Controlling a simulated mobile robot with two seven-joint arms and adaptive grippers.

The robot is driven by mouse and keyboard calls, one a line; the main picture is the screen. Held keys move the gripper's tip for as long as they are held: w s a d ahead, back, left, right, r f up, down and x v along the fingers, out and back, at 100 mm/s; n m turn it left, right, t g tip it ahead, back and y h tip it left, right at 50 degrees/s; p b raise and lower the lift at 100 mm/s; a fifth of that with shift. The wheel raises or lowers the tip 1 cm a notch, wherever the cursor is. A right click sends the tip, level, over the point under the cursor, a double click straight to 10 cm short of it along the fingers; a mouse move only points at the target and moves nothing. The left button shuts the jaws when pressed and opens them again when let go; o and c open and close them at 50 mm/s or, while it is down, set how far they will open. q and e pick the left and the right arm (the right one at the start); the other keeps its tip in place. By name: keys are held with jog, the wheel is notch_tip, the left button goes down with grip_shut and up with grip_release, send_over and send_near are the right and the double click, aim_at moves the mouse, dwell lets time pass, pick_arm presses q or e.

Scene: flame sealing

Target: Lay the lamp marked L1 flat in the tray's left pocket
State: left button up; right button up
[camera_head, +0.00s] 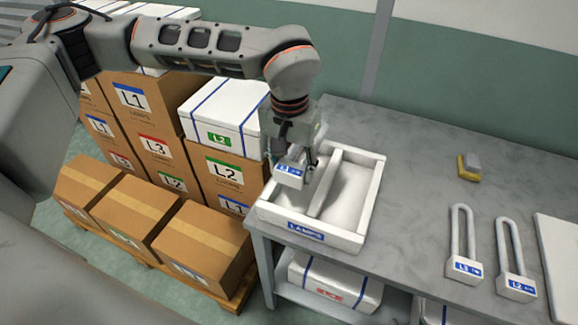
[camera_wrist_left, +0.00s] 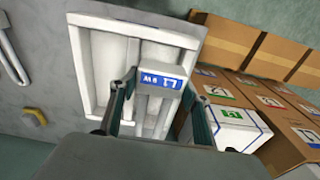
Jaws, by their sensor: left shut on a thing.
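My left gripper (camera_head: 292,160) is shut on a white lamp with a blue label on its base (camera_head: 287,176). The label appears to read L1. The held lamp also shows in the left wrist view (camera_wrist_left: 160,72), between the fingers (camera_wrist_left: 152,105). It is over the left pocket of the white tray (camera_head: 305,234), base toward the tray's front. It looks raised, but its exact height and tilt are hard to tell. The tray's divider (camera_head: 325,186) separates the left pocket from the right pocket (camera_head: 350,200), which is empty. My right gripper is not in view.
Two more U-shaped lamps lie on the grey table (camera_head: 410,200), one left (camera_head: 465,268) and one marked L2 (camera_head: 517,286). A yellow and grey block (camera_head: 469,167) lies behind them. Stacked cartons (camera_head: 216,180) stand left of the table. The table between tray and lamps is clear.

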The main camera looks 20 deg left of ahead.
pick_arm(q)
notch_tip(320, 180, down, 2)
jog(key=shift+d+b, duration=0.1)
jog(key=shift+b, duration=0.5)
jog(key=shift+f+b, duration=0.5)
jog(key=shift+f, duration=0.3)
jog(key=shift+f+b, duration=0.55)
jog(key=shift+f, duration=0.85)
jog(key=shift+f+b, duration=0.45)
jog(key=shift+f, duration=0.55)
pick_arm(e)
jog(key=f, duration=0.2)
jog(key=d+f, duration=0.1)
jog(key=shift+w+f, duration=0.25)
